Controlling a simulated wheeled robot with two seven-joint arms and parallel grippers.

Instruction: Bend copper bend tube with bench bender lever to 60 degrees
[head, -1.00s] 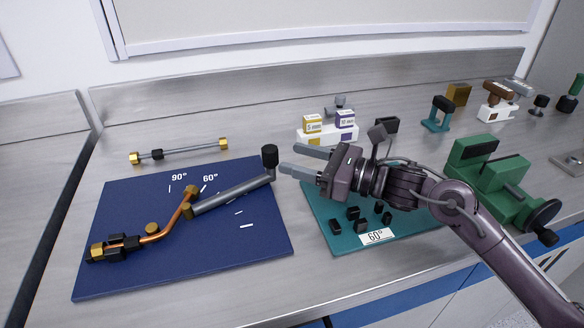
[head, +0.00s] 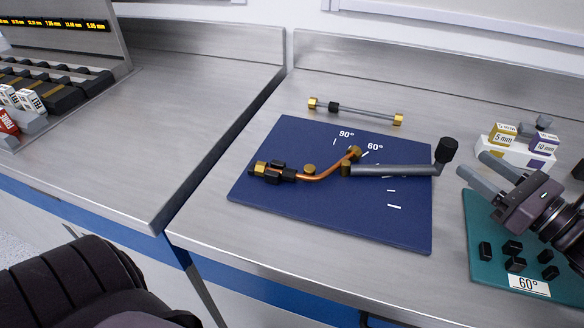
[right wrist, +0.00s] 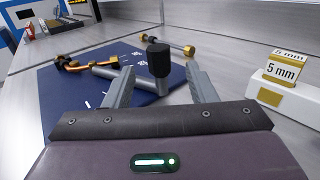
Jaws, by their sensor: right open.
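The copper bend tube (head: 325,171) lies on the blue bender board (head: 290,215), visibly curved, its left end in a black and gold clamp (head: 272,171). Its free end with a brass fitting (head: 355,152) points up toward the 60° mark (head: 375,147). The grey lever (head: 395,170) extends right from beside the tube and ends in an upright black knob (head: 447,150). My right gripper (head: 471,164) is open, just right of the knob. In the right wrist view, the knob (right wrist: 160,60) appears between the two fingers, apparently untouched. My left gripper is not in view.
A straight tube with brass ends (head: 355,110) lies behind the board. A teal mat (head: 480,225) with black blocks and a 60° label is under my right gripper. A white holder (head: 515,152) with 5 mm and 10 mm blocks stands behind it. The left bench is clear nearby.

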